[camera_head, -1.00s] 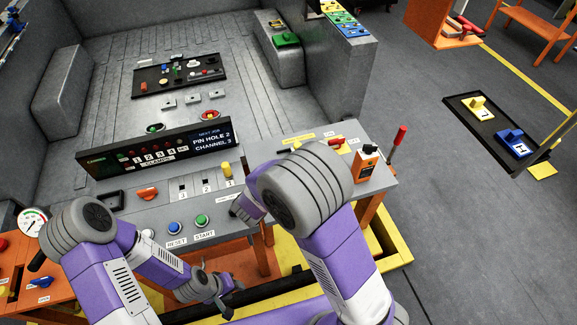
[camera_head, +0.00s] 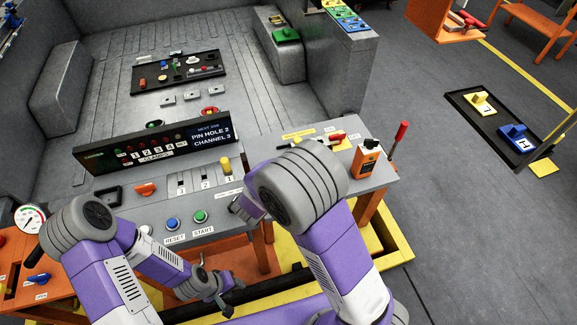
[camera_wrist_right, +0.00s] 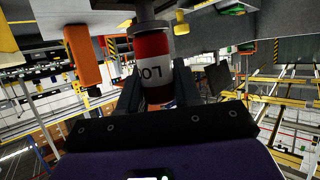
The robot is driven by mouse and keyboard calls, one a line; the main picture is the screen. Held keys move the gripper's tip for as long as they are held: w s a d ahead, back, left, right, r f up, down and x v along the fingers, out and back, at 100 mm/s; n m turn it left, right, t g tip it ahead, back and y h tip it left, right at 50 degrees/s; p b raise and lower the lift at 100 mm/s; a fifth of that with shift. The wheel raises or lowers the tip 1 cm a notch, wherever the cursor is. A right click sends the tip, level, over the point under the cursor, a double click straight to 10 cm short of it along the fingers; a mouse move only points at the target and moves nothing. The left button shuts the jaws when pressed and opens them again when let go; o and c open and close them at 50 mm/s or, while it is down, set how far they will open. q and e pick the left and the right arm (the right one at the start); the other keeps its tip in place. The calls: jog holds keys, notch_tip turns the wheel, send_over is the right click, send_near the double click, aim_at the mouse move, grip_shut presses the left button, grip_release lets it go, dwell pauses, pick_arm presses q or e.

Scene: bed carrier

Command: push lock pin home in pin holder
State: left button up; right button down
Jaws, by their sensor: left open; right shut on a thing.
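The lock pin (camera_wrist_right: 152,68), a red and white cylinder with a partly readable black label, stands between the fingers of my right gripper (camera_wrist_right: 158,95) in the right wrist view. That gripper is shut on it. The pin's far end meets a grey round part (camera_wrist_right: 150,27); I cannot tell whether this is the pin holder or how deep the pin sits. In the head view my right arm hides the pin and most of the gripper. My left gripper (camera_head: 223,292) is open and empty, low in front of the console.
The console (camera_head: 150,205) carries blue and green buttons, an orange knob (camera_head: 146,189) and a yellow lever (camera_head: 225,165). Its display (camera_head: 211,132) reads "PIN HOLE 2 CHANNEL 3". An orange device (camera_head: 367,159) and a red-handled lever (camera_head: 400,133) stand to the right of my right arm.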

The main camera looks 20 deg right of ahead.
jog(key=shift+f+b, duration=0.5)
jog(key=shift+f, duration=0.35)
jog(key=c, duration=0.7)
grip_release()
jog(key=p+v, duration=0.1)
jog(key=v, duration=0.6)
jog(key=shift+s+a+r+p, duration=0.1)
jog(key=shift+s+a+p, duration=0.1)
jog(key=shift+p, duration=0.1)
